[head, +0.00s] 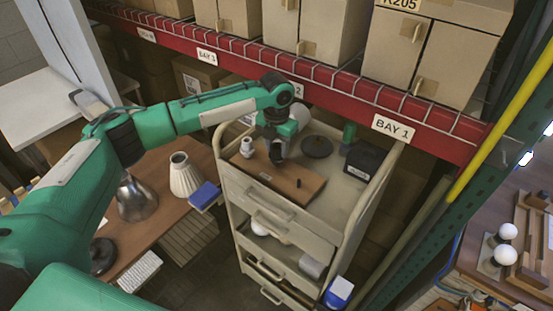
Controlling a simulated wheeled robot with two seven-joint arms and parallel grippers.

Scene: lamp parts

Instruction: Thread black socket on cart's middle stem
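The cart (228,178) stands in the middle with a brown board (262,181) on its top. A white socket (247,147) stands at the board's left end and a short black stem (298,184) stands bare near its right end. My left gripper (276,154) points down over the middle of the board. A small dark piece, which looks like the black socket (277,159), is between its fingertips. The gripper and this piece hide the middle stem, so I cannot tell whether they touch. My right gripper is not in view.
A dark round disc (317,146), a black box (366,158) and a green cylinder (348,132) are on the cart top behind the board. A red shelf beam (340,102) with boxes runs behind. A cream lampshade (185,175) stands on the left table.

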